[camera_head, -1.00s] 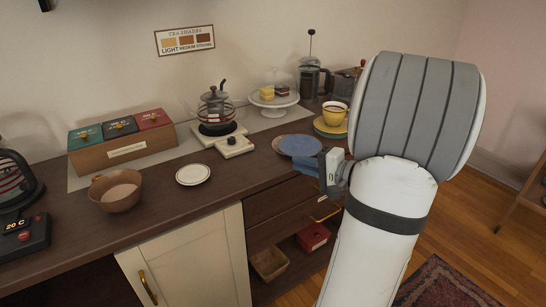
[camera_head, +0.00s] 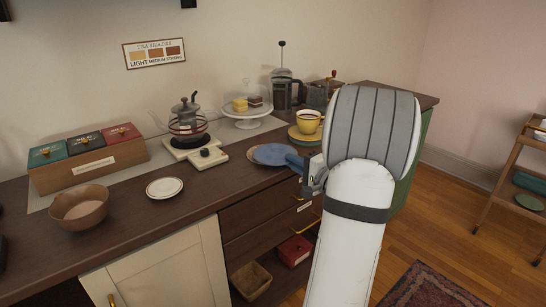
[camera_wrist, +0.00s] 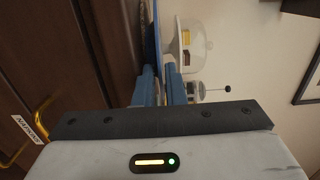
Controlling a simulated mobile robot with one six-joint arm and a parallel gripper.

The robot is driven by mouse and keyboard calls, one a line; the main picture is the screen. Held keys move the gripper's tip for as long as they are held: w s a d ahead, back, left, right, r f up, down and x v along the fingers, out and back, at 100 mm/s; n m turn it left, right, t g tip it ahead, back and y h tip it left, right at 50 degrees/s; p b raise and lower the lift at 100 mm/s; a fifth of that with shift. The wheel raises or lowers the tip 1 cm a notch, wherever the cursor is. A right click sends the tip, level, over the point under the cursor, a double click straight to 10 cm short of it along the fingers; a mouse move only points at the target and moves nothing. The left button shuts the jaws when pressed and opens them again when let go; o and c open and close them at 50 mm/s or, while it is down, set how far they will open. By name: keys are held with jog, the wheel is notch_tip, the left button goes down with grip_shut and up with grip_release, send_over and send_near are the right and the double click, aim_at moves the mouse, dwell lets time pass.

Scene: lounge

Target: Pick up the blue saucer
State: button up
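The blue saucer (camera_head: 272,154) lies near the front edge of the dark wooden counter in the head view, with a darker plate edge showing under its left side. My gripper (camera_head: 296,162) is at its right side, its blue fingers pointing left at the rim. In the wrist view the saucer shows nearly edge-on as a thin blue strip (camera_wrist: 157,38), in line with the gap between my two blue fingers (camera_wrist: 160,75). The fingers stand apart. I cannot tell whether either finger touches the rim.
A yellow cup (camera_head: 308,121) on a stacked saucer stands just behind. A glass-domed cake stand (camera_head: 247,122), a French press (camera_head: 282,92) and a kettle (camera_head: 187,117) are farther back. A white saucer (camera_head: 164,187) and brown bowl (camera_head: 80,208) sit left. Drawers (camera_head: 262,207) are below.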

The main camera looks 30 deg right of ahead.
grip_shut()
dwell(0.3)
notch_tip(320, 180, up, 10)
jog(key=p, duration=0.1)
jog(key=shift+p, duration=0.4)
